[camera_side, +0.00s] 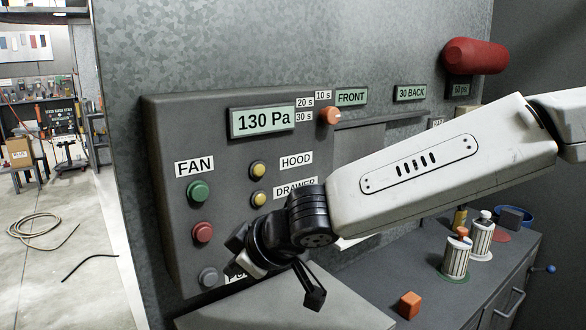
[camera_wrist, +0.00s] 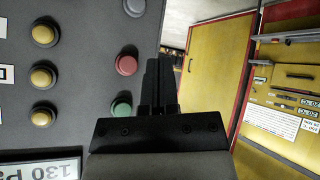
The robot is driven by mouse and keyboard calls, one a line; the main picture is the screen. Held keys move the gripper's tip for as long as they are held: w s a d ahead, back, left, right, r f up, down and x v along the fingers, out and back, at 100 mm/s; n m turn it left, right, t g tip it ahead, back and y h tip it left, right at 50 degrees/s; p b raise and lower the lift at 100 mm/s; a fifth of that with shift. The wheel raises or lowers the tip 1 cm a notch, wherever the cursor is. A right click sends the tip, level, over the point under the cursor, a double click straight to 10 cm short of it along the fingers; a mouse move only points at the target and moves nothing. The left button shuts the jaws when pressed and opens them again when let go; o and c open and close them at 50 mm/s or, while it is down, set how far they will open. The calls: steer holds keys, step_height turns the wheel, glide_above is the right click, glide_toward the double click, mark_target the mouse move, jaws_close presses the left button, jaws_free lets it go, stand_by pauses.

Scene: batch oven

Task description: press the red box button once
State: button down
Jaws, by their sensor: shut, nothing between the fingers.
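The red button (camera_side: 202,232) is a round cap on the grey control box, below the green button (camera_side: 197,191) under the FAN label and above a grey button (camera_side: 208,277). It also shows in the wrist view (camera_wrist: 127,64), with the green button (camera_wrist: 121,107) beside it. My gripper (camera_wrist: 158,68) is shut and empty. In the wrist view its dark fingers lie just right of the red button. In the side view my gripper is low, to the right of the red button, with a gap in the picture. I cannot tell the fingertips' distance from the panel.
Two yellow buttons (camera_side: 258,170) sit right of the green one. Above are a 130 Pa display (camera_side: 262,121) and an orange knob (camera_side: 331,115). A grey bench (camera_side: 400,265) at the right holds an orange cube (camera_side: 409,305) and striped canisters (camera_side: 455,262).

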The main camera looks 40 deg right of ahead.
mark_target(203, 241)
steer(key=shift+w, duration=4.2)
steer(key=shift+w, duration=0.9)
steer(key=shift+s, duration=0.9)
steer(key=s, duration=0.5)
stand_by(0.7)
steer(key=shift+d, duration=0.1)
stand_by(0.4)
